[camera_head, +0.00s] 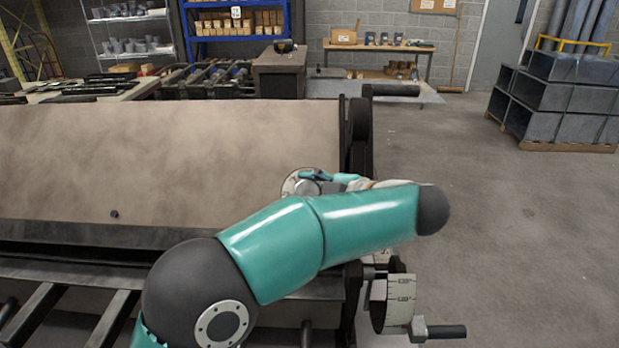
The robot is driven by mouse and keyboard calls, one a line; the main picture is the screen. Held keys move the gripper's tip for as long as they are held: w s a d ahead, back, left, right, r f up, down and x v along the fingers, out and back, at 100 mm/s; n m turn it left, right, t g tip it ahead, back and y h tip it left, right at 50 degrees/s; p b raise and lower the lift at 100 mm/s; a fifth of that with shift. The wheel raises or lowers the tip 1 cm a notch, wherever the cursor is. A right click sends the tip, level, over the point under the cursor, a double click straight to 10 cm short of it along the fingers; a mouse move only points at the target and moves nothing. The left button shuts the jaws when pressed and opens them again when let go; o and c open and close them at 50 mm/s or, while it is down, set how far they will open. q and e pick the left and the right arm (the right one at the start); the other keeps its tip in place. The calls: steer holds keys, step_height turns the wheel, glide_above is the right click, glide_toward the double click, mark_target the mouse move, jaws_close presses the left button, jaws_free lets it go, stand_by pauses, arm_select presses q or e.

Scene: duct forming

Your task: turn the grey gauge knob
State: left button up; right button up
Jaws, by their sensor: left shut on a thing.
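A gauge drum (399,289) with a pale marked scale is at the machine's right end, below my left arm. A grey crank block (419,328) with a black handle is at its lower edge. I cannot tell which part is the grey gauge knob. My left arm comes in from the lower left, bends at the right and folds back to its wrist. My left gripper (325,180) is by that wrist, above the gauge drum and apart from its crank. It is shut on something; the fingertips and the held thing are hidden. My right gripper is out of view.
A long brown sheet-metal forming machine (150,160) fills the left and centre. Dark bars (38,308) show at lower left. Grey ducts (560,95) stand on a pallet at back right. A bench (385,48) stands at the back. The floor at right is clear.

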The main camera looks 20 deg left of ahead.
arm_select(q)
steer(key=shift+r+n+g+p, duration=0.2)
steer(key=shift+n+g+p, duration=0.6)
steer(key=shift+n, duration=0.2)
steer(key=shift+f+n+g+h+p, duration=0.1)
steer(key=shift+n+g+h+p, duration=0.4)
steer(key=shift+n, duration=0.4)
steer(key=shift+f+n+g+h, duration=0.15)
steer(key=shift+n+g+h, duration=1)
steer(key=shift+n, duration=0.55)
steer(key=o, duration=1.2)
steer(key=shift+c, duration=0.2)
